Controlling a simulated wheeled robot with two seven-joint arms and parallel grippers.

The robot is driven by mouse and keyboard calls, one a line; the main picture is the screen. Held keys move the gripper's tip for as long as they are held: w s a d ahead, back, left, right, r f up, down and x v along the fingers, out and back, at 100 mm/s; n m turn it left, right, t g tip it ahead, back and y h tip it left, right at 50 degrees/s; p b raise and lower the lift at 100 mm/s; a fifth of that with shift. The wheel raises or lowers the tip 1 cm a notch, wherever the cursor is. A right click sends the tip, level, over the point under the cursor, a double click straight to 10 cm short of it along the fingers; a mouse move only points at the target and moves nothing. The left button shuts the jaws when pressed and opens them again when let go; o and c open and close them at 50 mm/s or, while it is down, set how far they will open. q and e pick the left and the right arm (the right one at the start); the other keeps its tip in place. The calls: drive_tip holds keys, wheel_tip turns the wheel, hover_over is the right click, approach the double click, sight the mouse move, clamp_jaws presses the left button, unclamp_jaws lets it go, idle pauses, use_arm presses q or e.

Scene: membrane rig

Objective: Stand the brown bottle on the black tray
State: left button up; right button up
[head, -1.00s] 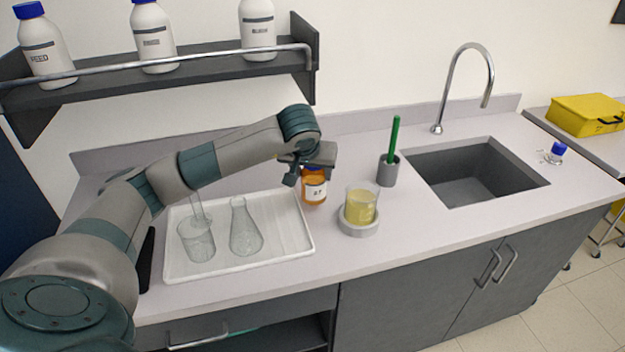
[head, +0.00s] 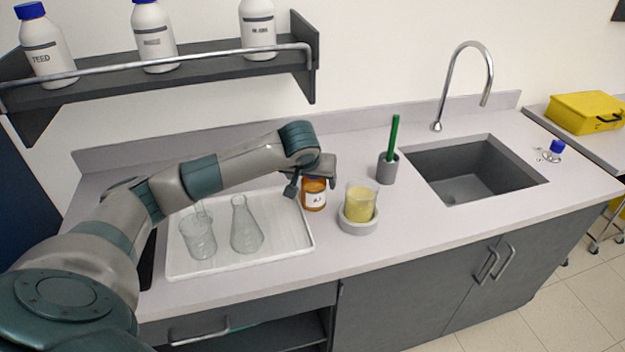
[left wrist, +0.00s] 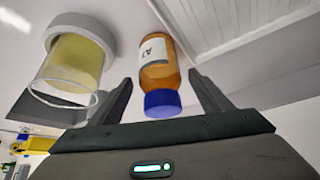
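The brown bottle (head: 314,196) stands upright on the counter just right of the white tray, with a white label. In the left wrist view the bottle (left wrist: 160,72) shows its blue cap toward me. My left gripper (head: 308,184) is at the bottle's top and hides the cap in the head view. In the left wrist view its fingers (left wrist: 160,82) are apart, one on each side of the bottle, with gaps showing. A dark flat edge, seemingly the black tray (head: 147,262), shows left of the white tray, mostly hidden behind my arm. My right gripper is out of view.
The white tray (head: 285,250) holds glassware, including a flask (head: 245,232) and a beaker (head: 198,240). A beaker of yellow liquid (head: 361,203) sits in a round grey base right of the bottle. A grey cup with a green rod (head: 388,168) and the sink (head: 475,178) lie farther right.

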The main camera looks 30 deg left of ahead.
use_arm(q)
drive_tip(key=shift+r, duration=0.2)
drive_tip(key=shift+s+d+r, duration=0.1)
drive_tip(key=shift+s+r, duration=0.05)
drive_tip(key=shift+r, duration=0.05)
drive_tip(key=b+v, duration=0.3)
drive_tip(key=v, duration=0.8)
drive_tip(key=shift+s+r, duration=0.15)
